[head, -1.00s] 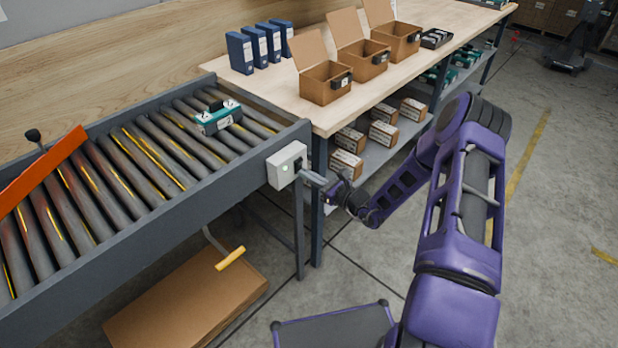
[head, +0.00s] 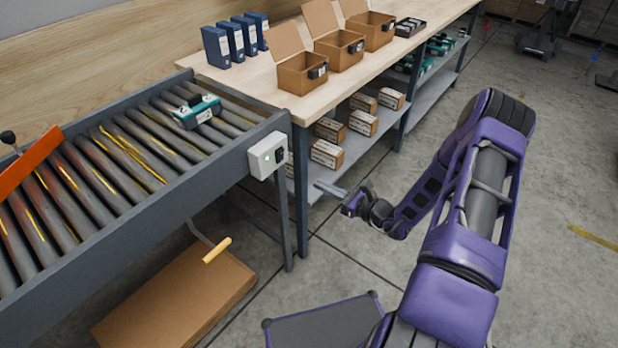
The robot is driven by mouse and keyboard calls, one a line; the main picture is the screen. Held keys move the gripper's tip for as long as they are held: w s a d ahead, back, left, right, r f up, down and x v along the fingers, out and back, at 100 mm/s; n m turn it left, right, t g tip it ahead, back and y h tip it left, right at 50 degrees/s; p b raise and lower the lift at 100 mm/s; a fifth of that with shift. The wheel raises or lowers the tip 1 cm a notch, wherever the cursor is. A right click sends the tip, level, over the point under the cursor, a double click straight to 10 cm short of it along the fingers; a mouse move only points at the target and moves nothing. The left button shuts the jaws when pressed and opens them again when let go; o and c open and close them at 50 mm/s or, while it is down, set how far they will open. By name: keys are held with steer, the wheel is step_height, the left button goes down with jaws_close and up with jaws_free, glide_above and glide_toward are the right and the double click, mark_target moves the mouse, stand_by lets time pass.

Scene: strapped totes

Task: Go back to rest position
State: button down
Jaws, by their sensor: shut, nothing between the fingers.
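My gripper (head: 330,189) is at the end of my purple arm, right of the grey control box (head: 267,155) on the end of the roller conveyor. Its fingers are shut with nothing between them, and they point left toward the table leg. A gap shows between the fingertips and the box. A teal tote (head: 197,111) with a strap or handle lies on the conveyor rollers (head: 130,150).
A wooden table (head: 268,87) holds several blue binders (head: 231,44) and three open cardboard boxes (head: 303,73). Small cartons (head: 327,153) sit on its lower shelf. A flat cardboard piece (head: 175,298) lies under the conveyor.

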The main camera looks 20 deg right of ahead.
steer(key=shift+v, duration=0.8)
